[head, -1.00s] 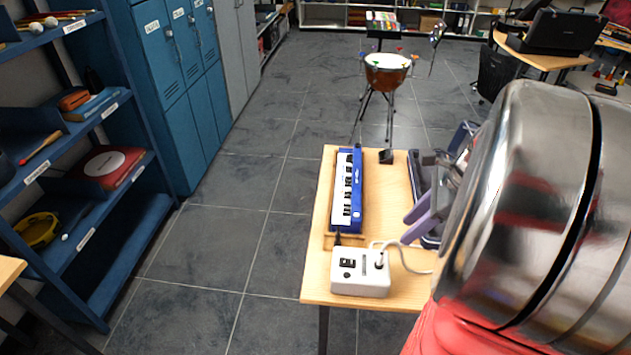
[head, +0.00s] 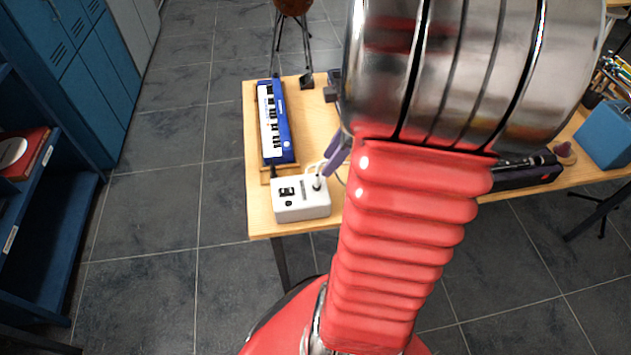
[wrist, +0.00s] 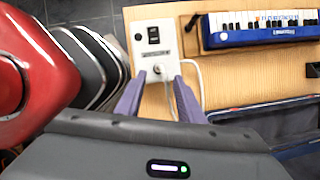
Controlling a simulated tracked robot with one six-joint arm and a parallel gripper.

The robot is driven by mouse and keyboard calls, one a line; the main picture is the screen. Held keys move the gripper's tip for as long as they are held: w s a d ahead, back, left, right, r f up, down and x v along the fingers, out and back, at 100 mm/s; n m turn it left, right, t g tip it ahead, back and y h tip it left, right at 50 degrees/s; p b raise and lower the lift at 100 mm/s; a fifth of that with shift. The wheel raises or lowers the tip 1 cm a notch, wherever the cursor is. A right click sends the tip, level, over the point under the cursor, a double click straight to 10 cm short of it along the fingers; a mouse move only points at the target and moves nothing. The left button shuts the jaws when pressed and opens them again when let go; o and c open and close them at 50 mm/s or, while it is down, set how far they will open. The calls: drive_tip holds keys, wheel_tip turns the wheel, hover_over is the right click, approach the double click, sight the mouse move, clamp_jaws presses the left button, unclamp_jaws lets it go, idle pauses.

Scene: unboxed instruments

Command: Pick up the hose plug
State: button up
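The hose plug (wrist: 158,71) is a small grey-white knob in the top of a white box (wrist: 153,40), with a white hose curving away from it. In the head view the plug (head: 317,183) stands at the right end of the box (head: 300,203), near the table's front corner. My gripper (wrist: 159,77) is open, its two purple fingers pointing at the box. In the wrist view the plug lies between the fingertips, with a gap on each side. Whether the fingers are level with it is unclear. In the head view my arm hides most of the gripper; a purple finger (head: 337,156) shows.
A blue melodica (head: 275,122) lies behind the box on the wooden table (head: 315,125). An open dark case (wrist: 280,130) lies beside it. A blue container (head: 607,133) stands on another table at right. Blue shelves and lockers stand at left, with open floor between.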

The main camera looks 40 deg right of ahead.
sight(319, 178)
drive_tip(key=shift+x, duration=1.05)
drive_tip(key=shift+f, duration=0.15)
drive_tip(key=shift+x, duration=2.5)
drive_tip(key=shift+c, duration=0.5)
clamp_jaws()
